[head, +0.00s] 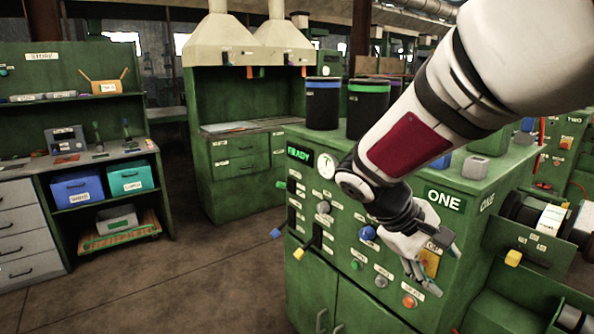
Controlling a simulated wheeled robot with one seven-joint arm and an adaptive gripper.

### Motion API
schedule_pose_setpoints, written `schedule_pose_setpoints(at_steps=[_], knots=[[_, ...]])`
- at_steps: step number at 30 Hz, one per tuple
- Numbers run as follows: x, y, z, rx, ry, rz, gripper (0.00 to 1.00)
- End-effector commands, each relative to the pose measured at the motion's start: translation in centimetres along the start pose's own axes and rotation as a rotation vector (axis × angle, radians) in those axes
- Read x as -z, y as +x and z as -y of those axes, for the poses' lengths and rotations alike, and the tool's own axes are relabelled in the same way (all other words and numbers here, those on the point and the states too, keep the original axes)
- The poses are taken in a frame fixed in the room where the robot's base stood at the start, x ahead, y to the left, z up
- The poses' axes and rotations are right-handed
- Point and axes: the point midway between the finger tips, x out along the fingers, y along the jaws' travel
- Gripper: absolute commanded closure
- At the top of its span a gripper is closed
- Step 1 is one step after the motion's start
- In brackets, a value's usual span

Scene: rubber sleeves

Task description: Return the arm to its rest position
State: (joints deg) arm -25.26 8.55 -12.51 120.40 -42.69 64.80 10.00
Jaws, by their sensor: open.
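My arm comes in from the upper right, a white link with a dark red panel and black joints. My gripper (437,270) is at its end, in front of the green machine (320,282) marked ONE. It is open and looks empty. Whether a fingertip touches the panel cannot be told from this view.
The panel carries a blue knob (368,233), an orange button (409,301) and levers (317,236). Black cylinders (322,105) stand on top. A drawer-like unit (520,250) juts out at right. The floor (200,270) at left is clear; a workbench (100,156) stands beyond.

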Motion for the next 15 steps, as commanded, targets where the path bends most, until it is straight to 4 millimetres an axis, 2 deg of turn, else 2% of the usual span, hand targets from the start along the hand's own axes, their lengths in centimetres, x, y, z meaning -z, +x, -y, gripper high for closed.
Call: schedule_pose_setpoints(at_steps=[1, 3, 9, 15], knots=[[-2.2, -0.9, -0.2, 0.055, 0.045, -0.022, 0.47], [-4.7, -1.9, 0.2, 0.128, 0.094, -0.048, 0.47], [-10.9, -5.0, 1.7, 0.312, 0.238, -0.143, 0.47], [-16.2, -8.3, 3.9, 0.459, 0.379, -0.259, 0.47]])
